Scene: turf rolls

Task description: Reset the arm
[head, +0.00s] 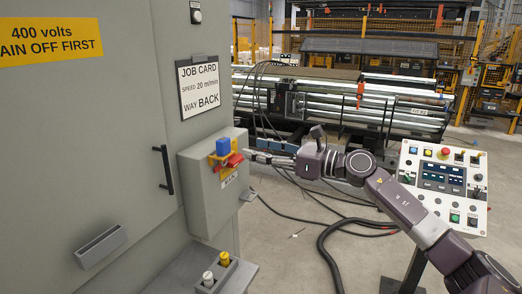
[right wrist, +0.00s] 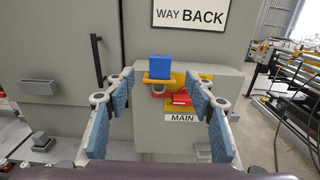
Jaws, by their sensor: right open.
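My right gripper (head: 254,157) is open in front of the grey switch box (head: 200,196). Its blue-padded fingers stand wide apart in the right wrist view (right wrist: 161,95), with nothing between the pads that I can see held. The box carries a red handle (head: 232,161), a yellow plate and a blue block (head: 222,146). In the right wrist view the red handle (right wrist: 181,99) and blue block (right wrist: 161,67) show between and beyond the fingers. Whether a fingertip touches the handle is unclear. My left gripper is out of view.
A large grey cabinet (head: 90,150) with a black handle (head: 163,170) and job card (head: 199,88) fills the left. A control panel (head: 443,185) stands right, close to my right arm. Black cables (head: 330,240) lie on the floor. A roller machine (head: 350,105) stands behind.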

